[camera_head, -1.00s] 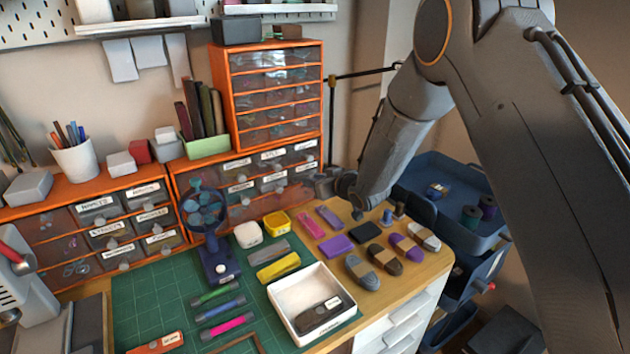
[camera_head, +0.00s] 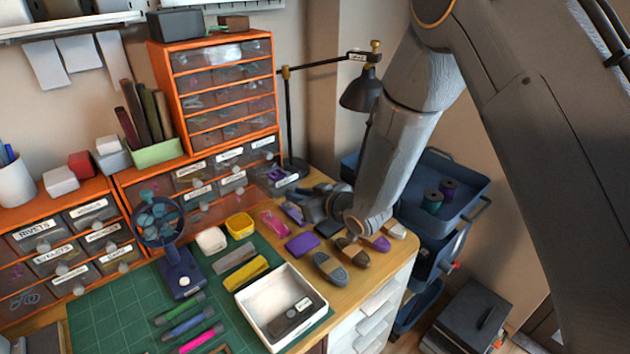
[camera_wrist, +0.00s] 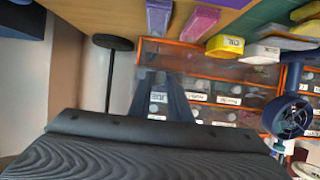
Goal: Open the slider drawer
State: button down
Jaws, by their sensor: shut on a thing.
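A clear-fronted drawer (camera_head: 284,181) at the lower right end of the orange cabinet stands out from its row, partly open, with a white label on its front. The label is too small to read in the head view. In the wrist view the drawer's label (camera_wrist: 157,97) sits between my fingers, only partly legible. My gripper (camera_head: 303,196) is low over the table, in front of this drawer. It is shut at the drawer front, seemingly on its knob; the fingers (camera_wrist: 163,85) hide the contact.
Pink and purple packets (camera_head: 272,222) lie just left of my gripper. Cord bundles (camera_head: 329,267) lie in front. A black lamp (camera_head: 361,92) stands behind my arm. A white tray (camera_head: 258,302) and a small blue fan (camera_head: 160,222) are on the left.

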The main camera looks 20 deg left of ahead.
jog(key=shift+s+d, duration=0.2)
jog(key=shift+d, duration=0.05)
jog(key=c, duration=1.6)
grip_release()
jog(key=shift+c, duration=0.2)
jog(key=b+v, duration=0.1)
jog(key=v, duration=0.6)
jog(key=shift+s+d, duration=0.2)
jog(key=shift+d, duration=0.15)
